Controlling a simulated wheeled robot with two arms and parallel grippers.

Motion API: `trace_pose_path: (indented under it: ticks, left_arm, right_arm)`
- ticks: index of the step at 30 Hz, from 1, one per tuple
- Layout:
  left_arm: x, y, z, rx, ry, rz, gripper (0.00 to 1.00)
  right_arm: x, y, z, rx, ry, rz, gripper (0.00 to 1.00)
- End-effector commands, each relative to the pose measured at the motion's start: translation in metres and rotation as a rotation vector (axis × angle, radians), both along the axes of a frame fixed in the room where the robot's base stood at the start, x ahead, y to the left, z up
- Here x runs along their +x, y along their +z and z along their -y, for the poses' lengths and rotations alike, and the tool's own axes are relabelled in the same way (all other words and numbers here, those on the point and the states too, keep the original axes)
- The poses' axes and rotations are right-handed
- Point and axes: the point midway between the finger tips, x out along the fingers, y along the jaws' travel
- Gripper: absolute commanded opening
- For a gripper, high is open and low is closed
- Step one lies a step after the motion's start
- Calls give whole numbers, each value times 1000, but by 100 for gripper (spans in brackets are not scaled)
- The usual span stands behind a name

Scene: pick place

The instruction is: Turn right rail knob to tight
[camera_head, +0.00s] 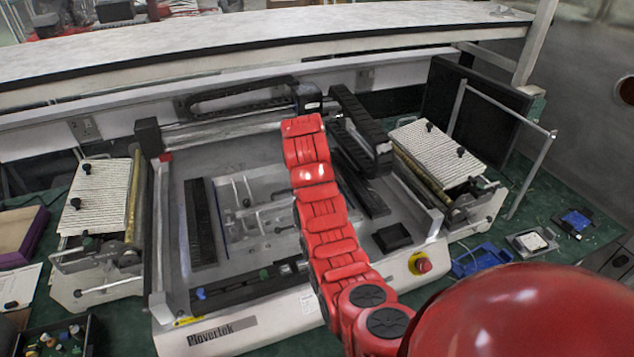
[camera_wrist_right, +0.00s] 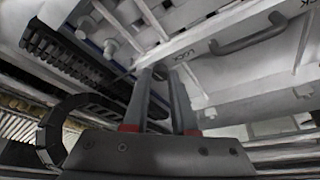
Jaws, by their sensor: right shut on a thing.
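My right arm reaches over the open white machine (camera_head: 275,326) in the head view, and its gripper is hidden there behind the arm. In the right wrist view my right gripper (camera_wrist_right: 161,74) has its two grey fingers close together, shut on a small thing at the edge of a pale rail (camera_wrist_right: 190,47). The thing, seemingly the right rail knob, is mostly hidden between the fingertips, so its turn position cannot be told. Dark lettering, partly reading "LOCK", is on the rail beside the fingertips. My left gripper is in neither view.
In the wrist view a dark handle (camera_wrist_right: 248,35) lies right of the fingers and a black cable chain (camera_wrist_right: 50,135) curves at left. In the head view a red stop button (camera_head: 420,263) sits at the machine's front right corner. Ribbed white feeders (camera_head: 437,145) stand at both sides.

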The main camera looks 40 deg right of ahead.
Motion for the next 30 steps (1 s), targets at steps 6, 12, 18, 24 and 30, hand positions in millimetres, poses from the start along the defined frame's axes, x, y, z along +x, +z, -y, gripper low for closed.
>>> trace_pose_path:
  ticks: [6, 12, 18, 24, 30]
  left_arm:
    - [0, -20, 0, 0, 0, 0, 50]
    - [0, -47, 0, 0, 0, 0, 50]
    - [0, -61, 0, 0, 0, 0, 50]
    - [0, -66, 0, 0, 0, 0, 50]
    - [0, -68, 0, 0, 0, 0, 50]
  right_arm:
    - [2, -5, -3, 0, -202, -4, 0]
    - [3, -8, -3, 0, -376, -3, 0]
    - [5, -4, -3, 1, -500, -3, 0]
    - [5, -2, -2, 1, -583, -3, 0]
    - [5, -2, -2, 1, -621, -2, 0]
